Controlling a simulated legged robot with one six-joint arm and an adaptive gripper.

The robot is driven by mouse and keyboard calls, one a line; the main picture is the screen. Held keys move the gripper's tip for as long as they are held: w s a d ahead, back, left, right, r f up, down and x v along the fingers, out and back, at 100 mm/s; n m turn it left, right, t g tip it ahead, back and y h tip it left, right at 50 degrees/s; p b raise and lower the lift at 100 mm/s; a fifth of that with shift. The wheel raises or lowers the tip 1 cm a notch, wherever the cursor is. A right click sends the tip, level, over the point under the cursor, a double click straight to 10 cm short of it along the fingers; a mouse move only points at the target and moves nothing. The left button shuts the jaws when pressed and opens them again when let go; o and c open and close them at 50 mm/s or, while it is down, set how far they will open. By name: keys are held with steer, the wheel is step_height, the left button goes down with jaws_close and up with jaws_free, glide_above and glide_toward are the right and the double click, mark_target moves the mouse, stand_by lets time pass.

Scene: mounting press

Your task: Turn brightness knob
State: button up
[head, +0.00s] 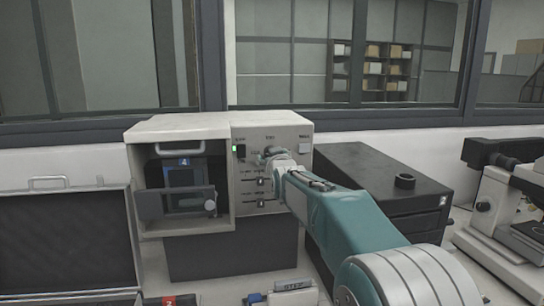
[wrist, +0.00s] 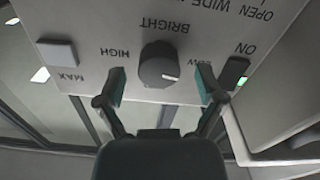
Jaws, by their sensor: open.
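The brightness knob (wrist: 160,66) is a dark round knob with a pale mark on its rim, on the light panel under the label BRIGHT, between HIGH and LOW. The wrist picture shows the panel upside down. My gripper (wrist: 161,88) is open, with one teal-padded finger on each side of the knob. Both fingers look apart from it. In the head view my gripper (head: 272,152) is in front of the upper part of the press's control panel (head: 296,132), and my arm hides much of the knob there.
A dark switch (wrist: 236,72) marked ON sits close by the right finger, and a white MAX button (wrist: 58,53) is at the left. In the head view, sliders (head: 260,182) lie below my gripper. A black box (head: 375,175) and a microscope (head: 495,195) stand to the right.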

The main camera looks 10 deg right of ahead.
steer(key=shift+w, duration=0.2)
steer(key=c, duration=1.1)
steer(key=shift+c, duration=0.2)
steer(key=shift+f+m, duration=0.15)
steer(key=shift+m, duration=7.65)
